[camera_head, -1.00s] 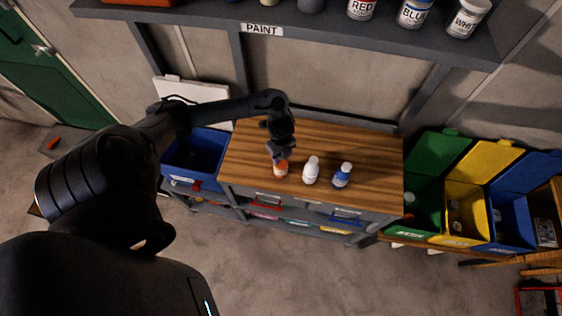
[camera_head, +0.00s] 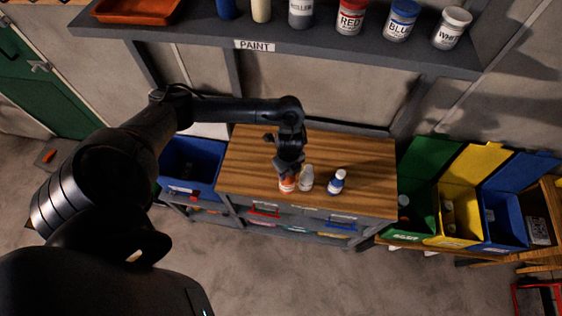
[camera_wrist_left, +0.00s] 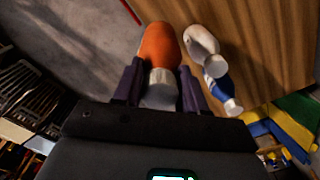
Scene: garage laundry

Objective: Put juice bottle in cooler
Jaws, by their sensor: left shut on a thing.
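The juice bottle, orange with a white part (camera_head: 287,185), is on or just above the wooden bench top; I cannot tell which. My left gripper (camera_head: 289,174) is shut on it. In the left wrist view the fingers (camera_wrist_left: 160,88) flank the orange bottle (camera_wrist_left: 160,45) on both sides. A blue open cooler (camera_head: 188,163) stands left of the bench, its inside partly in shadow. My right gripper is not in view.
A white bottle (camera_head: 306,179) stands close to the right of the orange one, and a blue-and-white bottle (camera_head: 337,182) beyond it. A paint shelf (camera_head: 330,46) runs above the bench. Green, yellow and blue bins (camera_head: 458,205) stand at right.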

